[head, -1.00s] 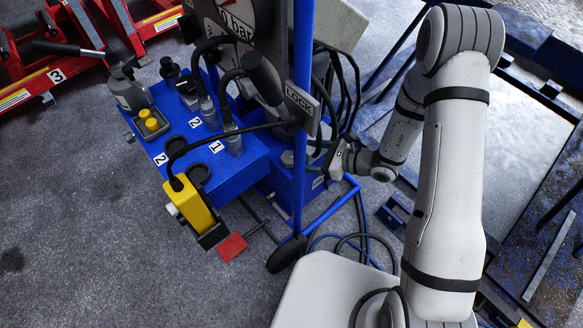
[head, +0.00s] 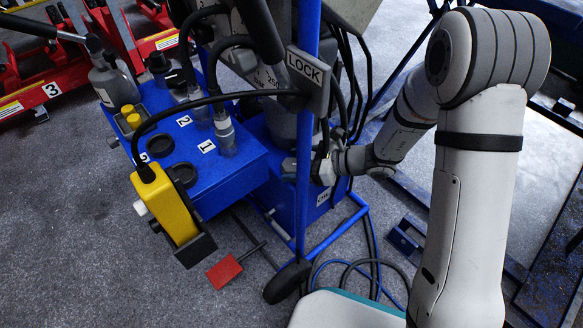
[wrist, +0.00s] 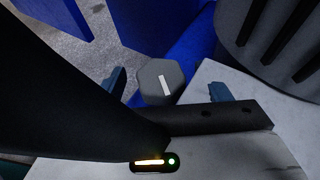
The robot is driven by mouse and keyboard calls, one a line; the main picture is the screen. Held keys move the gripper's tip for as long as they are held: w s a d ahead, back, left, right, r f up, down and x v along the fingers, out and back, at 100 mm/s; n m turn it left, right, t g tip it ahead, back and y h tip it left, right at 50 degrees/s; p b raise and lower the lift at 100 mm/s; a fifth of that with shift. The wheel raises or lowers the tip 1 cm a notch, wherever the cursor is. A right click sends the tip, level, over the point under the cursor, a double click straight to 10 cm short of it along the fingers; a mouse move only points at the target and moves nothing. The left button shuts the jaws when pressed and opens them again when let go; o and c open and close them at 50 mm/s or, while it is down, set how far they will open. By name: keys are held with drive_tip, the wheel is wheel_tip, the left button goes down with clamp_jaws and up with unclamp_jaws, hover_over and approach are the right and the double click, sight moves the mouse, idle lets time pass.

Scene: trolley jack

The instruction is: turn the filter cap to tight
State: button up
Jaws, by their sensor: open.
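The filter cap (wrist: 158,86) is a dark grey hexagonal cap with a white line on top, in the middle of the wrist view. The line runs nearly up and down in that view, its top leaning slightly left. My gripper (wrist: 167,91) is open, with one blue fingertip left of the cap and one right of it. A gap shows on each side, and I cannot tell how far down the fingers reach. In the head view my gripper (head: 320,170) is at the blue unit, partly behind the blue post, and the cap is hard to make out.
The blue post (head: 305,130) with the LOCK plate (head: 304,68) stands close to my gripper. A dark ribbed cylinder (wrist: 275,35) is at the upper right of the wrist view. A black hose crosses to the yellow pendant (head: 166,205). Cables lie on the floor.

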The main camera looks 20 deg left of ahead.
drive_tip(key=shift+x, duration=0.8)
drive_tip(key=shift+c, duration=0.5)
drive_tip(key=c, duration=0.9)
drive_tip(key=shift+o, duration=0.2)
drive_tip(key=shift+f+m+t+b, duration=0.1)
drive_tip(key=shift+m+t+b, duration=0.8)
drive_tip(key=shift+t+b, duration=0.1)
drive_tip(key=shift+m+t+b, duration=0.35)
drive_tip(key=shift+m+t, duration=0.25)
drive_tip(key=shift+t, duration=0.1)
drive_tip(key=o, duration=1)
drive_tip(key=shift+c, duration=0.2)
